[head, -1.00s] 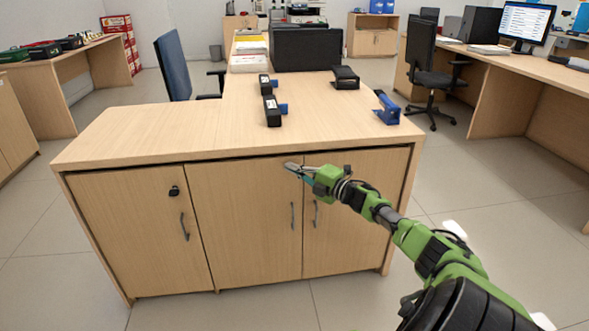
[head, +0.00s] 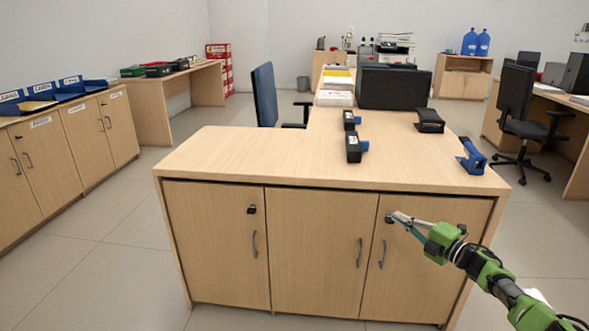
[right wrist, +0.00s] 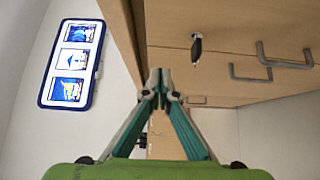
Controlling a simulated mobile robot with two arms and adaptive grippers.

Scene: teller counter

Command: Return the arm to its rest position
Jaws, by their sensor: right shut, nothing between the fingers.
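My right arm, green and black, comes in from the lower right of the head view. Its gripper (head: 394,217) is shut and empty, in front of the upper part of the counter's right door, below the top edge. In the right wrist view the two teal-sided fingers meet at their tips (right wrist: 160,76) with nothing between them. The wooden counter (head: 240,150) stands in front of me with its doors shut. My left arm and gripper do not show.
On the counter are black-and-blue stampers (head: 353,148), a blue stapler-like item (head: 471,157) and a black device (head: 429,121). A black lock (right wrist: 196,48) and door handles (right wrist: 285,62) show in the right wrist view. Floor (head: 100,260) left of the counter is clear.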

